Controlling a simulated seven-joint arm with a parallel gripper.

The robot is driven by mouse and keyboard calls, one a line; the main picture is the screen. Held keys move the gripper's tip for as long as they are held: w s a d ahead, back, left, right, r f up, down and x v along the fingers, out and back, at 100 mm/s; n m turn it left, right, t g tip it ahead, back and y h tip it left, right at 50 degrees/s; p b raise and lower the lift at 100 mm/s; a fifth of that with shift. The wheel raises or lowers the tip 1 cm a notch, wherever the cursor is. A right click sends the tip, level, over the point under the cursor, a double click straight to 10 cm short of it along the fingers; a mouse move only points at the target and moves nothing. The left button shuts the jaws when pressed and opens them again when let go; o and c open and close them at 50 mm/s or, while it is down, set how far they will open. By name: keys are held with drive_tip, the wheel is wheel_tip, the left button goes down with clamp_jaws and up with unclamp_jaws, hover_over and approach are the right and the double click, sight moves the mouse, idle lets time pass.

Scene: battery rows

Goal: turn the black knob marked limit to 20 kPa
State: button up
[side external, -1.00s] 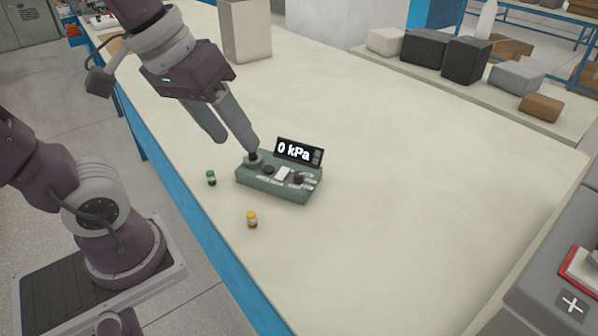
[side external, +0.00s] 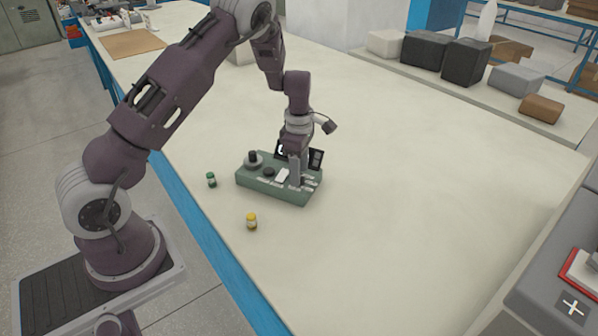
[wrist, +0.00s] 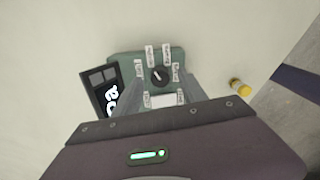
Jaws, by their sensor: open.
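A green control box (side external: 262,187) stands on the bench. A black knob with small labels around it (wrist: 160,76) is on its right end; its white mark points up and slightly left in the wrist view. The label print is too small to read. My gripper (side external: 296,183) points down over this knob and hides it in the side view. In the wrist view the open fingers lie either side of the knob; I cannot tell whether they touch it. The display (side external: 317,159) is partly covered, and its full reading is hidden.
Another black knob on a grey base (side external: 252,158), a small black knob (side external: 268,171) and a white block (side external: 282,175) are on the box. A green-capped bottle (side external: 211,180) and a yellow bottle (side external: 251,221) stand nearby. The bench to the right is clear.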

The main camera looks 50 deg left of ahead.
drive_tip(key=shift+f, duration=0.45)
clamp_jaws()
